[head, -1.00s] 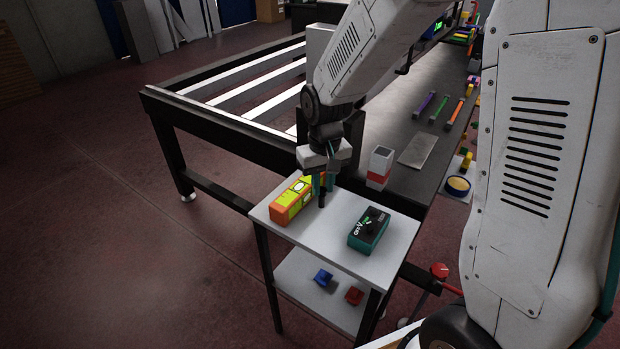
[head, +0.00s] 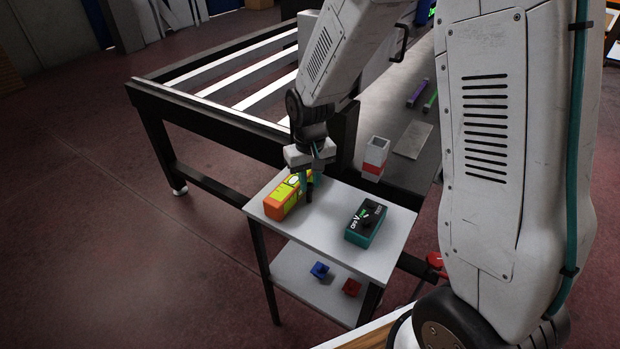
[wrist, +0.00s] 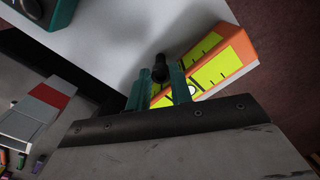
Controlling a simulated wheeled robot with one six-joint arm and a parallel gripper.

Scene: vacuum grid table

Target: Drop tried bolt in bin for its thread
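My gripper (head: 314,178) has teal fingers and points down over the white top of a small side stand (head: 320,241). It is shut on a dark bolt (head: 309,191), which hangs roughly upright. In the wrist view the bolt (wrist: 160,70) sticks out between the two fingers. An orange box with yellow-green panels (head: 284,197) lies just left of the bolt; I cannot tell whether they touch. A teal box with a black, lettered top (head: 366,222) sits to the right. A small blue bin-like piece (head: 320,270) and a red one (head: 351,287) are on the lower shelf.
The slatted grid table (head: 205,115) stands behind the stand. Its dark side strip carries a white-and-red block (head: 374,160), a grey plate (head: 412,139) and coloured rods. The front of the stand's white top is clear. Open floor lies to the left.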

